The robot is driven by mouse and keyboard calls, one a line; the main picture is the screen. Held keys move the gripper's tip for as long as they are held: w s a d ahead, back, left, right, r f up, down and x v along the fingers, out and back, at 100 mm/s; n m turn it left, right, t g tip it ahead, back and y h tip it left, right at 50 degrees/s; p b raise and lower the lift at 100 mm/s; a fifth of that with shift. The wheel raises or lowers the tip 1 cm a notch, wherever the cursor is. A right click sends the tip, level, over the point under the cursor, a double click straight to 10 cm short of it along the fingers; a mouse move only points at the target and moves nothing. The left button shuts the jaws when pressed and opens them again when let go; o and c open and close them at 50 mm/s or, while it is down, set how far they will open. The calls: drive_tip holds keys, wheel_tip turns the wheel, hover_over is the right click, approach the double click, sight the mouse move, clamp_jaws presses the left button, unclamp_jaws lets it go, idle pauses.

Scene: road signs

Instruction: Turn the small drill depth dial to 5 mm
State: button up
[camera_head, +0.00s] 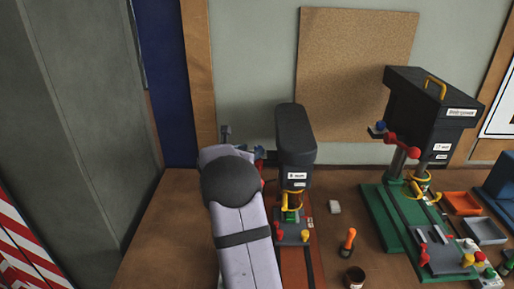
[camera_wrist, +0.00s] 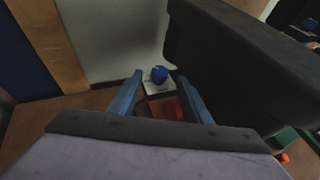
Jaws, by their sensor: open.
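The small drill (camera_head: 296,135) is a dark upright machine on the bench, just right of my arm in the head view. Its dark head (camera_wrist: 235,65) fills the right of the wrist view. A round blue knob (camera_wrist: 159,73) sits on a pale plate beside that head, which looks like the depth dial. My gripper (camera_wrist: 160,78) is open, with one blue finger on each side of the knob in the picture. I cannot tell whether the fingers touch it. The dial's marks and setting are not readable.
A larger drill (camera_head: 430,105) on a green base (camera_head: 385,220) stands at the right. An orange-handled tool (camera_head: 348,241), a dark cup (camera_head: 354,277) and a small white block (camera_head: 334,207) lie between the drills. A grey cabinet (camera_head: 85,110) stands at the left.

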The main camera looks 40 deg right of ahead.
sight(258, 148)
drive_tip(key=shift+p+x, duration=1.4)
drive_tip(key=shift+x, duration=1.5)
drive_tip(key=c, duration=1)
